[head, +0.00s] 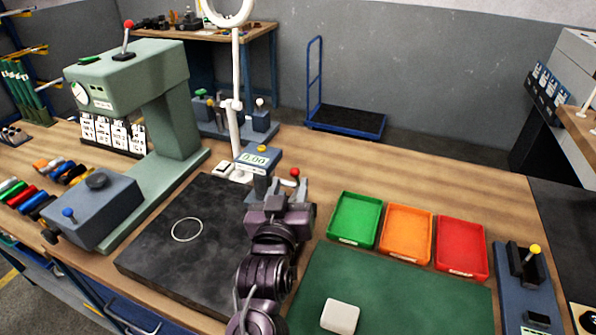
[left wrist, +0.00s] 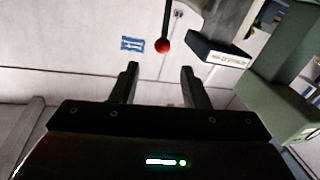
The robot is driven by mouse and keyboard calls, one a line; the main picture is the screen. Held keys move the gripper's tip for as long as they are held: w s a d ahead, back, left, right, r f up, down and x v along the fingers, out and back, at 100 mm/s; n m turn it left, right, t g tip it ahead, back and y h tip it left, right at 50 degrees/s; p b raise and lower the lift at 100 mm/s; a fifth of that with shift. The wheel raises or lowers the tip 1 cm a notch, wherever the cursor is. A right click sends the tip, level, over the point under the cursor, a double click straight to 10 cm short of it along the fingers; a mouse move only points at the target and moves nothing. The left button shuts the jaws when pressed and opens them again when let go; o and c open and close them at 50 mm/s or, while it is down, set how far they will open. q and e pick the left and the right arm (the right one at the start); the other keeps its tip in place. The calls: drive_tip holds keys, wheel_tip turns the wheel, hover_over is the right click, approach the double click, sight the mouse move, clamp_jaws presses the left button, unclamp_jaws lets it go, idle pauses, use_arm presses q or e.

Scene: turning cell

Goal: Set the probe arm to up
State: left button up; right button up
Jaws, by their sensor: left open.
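A digital gauge (head: 257,157) with a lit readout stands at the back edge of the dark plate. A red ball knob (head: 294,172) shows just to its right, at my left gripper's fingertips. I take it for the probe arm's knob; the arm behind it is mostly hidden. My left gripper (head: 288,185) is open, with its fingers pointing away from me. In the left wrist view, a red ball on a thin dark rod (left wrist: 163,46) appears beyond and between the open fingertips (left wrist: 159,68). Nothing is between the fingers. I cannot tell whether they touch the knob. My right gripper is not in view.
The dark plate (head: 150,262) lies left of my arm, and the green press (head: 180,120) stands behind it. Green (head: 355,218), orange (head: 406,233) and red (head: 461,246) trays sit to the right. A white ring lamp's post (head: 235,85) rises behind the gauge.

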sight(294, 176)
use_arm(q)
drive_tip(key=shift+w+d+f, duration=0.15)
drive_tip(key=shift+w+f, duration=0.55)
drive_tip(key=shift+w, duration=0.1)
drive_tip(key=w, duration=0.2)
drive_tip(key=w+p, duration=0.1)
drive_tip(key=w, duration=0.1)
drive_tip(key=w+d, duration=0.1)
drive_tip(key=w, duration=0.1)
drive_tip(key=shift+w+d+r+p, duration=0.1)
drive_tip(key=shift+w+r+p, duration=0.05)
drive_tip(key=shift+w+p, duration=0.15)
drive_tip(key=shift+w, duration=0.25)
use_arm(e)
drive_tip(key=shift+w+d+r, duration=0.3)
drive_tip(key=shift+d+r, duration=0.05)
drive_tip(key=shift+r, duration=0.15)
use_arm(q)
drive_tip(key=shift+s, duration=0.1)
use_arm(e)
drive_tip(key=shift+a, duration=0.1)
use_arm(q)
drive_tip(key=shift+c, duration=0.5)
drive_tip(key=c, duration=0.7)
clamp_jaws()
